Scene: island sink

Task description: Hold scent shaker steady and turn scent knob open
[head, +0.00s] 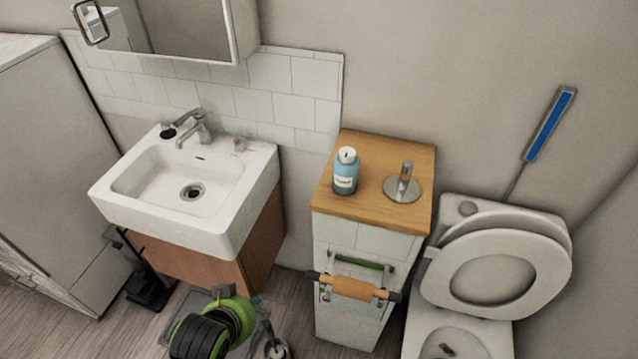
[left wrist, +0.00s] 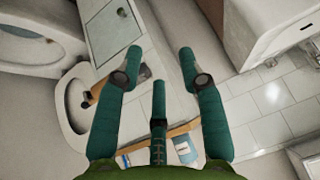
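A blue bottle with a white cap and pale label (head: 346,171) stands upright on the wooden cabinet top (head: 385,153). It looks like the scent shaker, with the cap as its knob. The bottle also shows in the left wrist view (left wrist: 185,150), beyond the fingers. My left gripper, green and black, is low in the head view (head: 254,301), in front of the sink and well apart from the bottle. In the left wrist view its teal fingers (left wrist: 160,65) are spread with nothing between them. My right gripper is not in view.
A chrome stand (head: 403,186) is on the cabinet top, right of the bottle. The sink (head: 190,185) is left, the toilet (head: 490,280) right. The wood between bottle and stand is bare.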

